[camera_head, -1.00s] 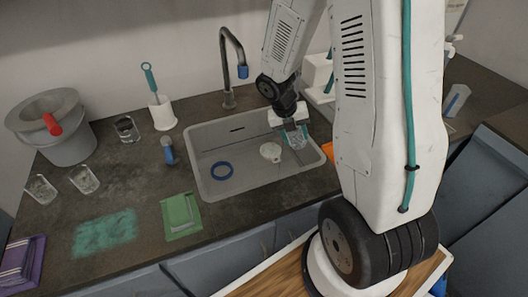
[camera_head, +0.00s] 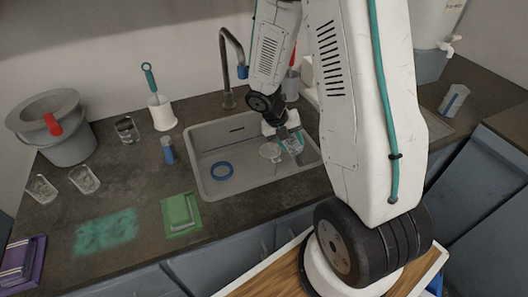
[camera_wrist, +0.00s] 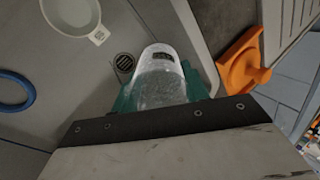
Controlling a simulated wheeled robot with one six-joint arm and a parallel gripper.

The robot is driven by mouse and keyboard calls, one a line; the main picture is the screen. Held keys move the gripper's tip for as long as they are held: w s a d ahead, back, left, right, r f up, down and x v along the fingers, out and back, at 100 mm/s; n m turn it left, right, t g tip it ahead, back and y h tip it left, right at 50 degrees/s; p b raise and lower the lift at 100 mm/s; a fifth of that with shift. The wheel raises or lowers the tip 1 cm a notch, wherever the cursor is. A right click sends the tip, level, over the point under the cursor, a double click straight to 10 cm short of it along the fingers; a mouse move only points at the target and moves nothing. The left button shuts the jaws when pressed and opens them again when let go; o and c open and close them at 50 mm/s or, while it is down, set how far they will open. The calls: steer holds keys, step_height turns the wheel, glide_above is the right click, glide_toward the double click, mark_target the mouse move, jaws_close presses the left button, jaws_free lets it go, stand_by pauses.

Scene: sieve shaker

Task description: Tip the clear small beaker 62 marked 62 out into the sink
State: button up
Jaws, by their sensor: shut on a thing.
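My gripper (camera_head: 286,134) is over the right part of the grey sink (camera_head: 201,172). It is shut on a clear small beaker (camera_head: 292,144). In the wrist view the beaker (camera_wrist: 162,78) sits between the teal fingers (camera_wrist: 124,103), with a dark label on its side that I cannot read. The beaker appears tilted in the head view. Whether it holds anything is not clear. The sink floor with its drain (camera_wrist: 124,62) shows beyond the beaker in the wrist view.
An orange item (camera_wrist: 243,62) lies beside the sink's right edge. Several clear beakers stand on the left counter, near a grey bucket (camera_head: 62,145).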

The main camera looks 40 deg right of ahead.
steer(key=shift+w+a+f+h, duration=0.1)
steer(key=shift+f+h, duration=0.05)
steer(key=shift+f, duration=0.25)
steer(key=shift+w+a+f+h, duration=0.1)
steer(key=shift+f+h, duration=0.05)
steer(key=shift+f, duration=0.2)
